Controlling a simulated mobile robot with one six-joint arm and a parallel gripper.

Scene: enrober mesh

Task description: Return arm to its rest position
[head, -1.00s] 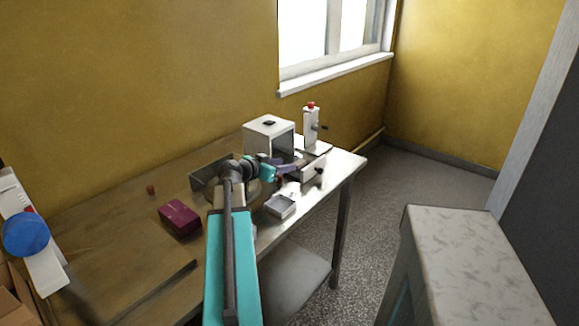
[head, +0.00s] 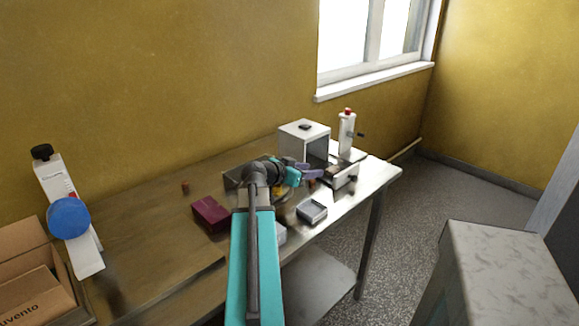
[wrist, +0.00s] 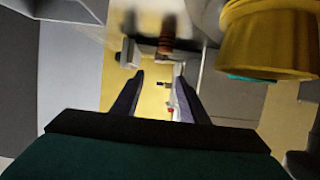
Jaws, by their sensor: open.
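My teal arm reaches forward over the table in the head view. My gripper (head: 312,174) is at its far end, in front of the white box-shaped machine. In the wrist view my gripper (wrist: 158,85) shows two dark fingers spread apart with nothing between them. A yellow round thing (wrist: 270,40) is close at the upper right of the wrist view, apart from the fingers. In the head view only a bit of yellow (head: 277,192) shows beside my arm.
A white box machine (head: 304,140) and a white red-topped device (head: 346,133) stand at the back. A grey tray (head: 312,211) and a maroon box (head: 210,213) flank my arm. A blue disc device (head: 69,218) and cardboard box (head: 25,275) are at left. A cabinet (head: 505,270) stands right.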

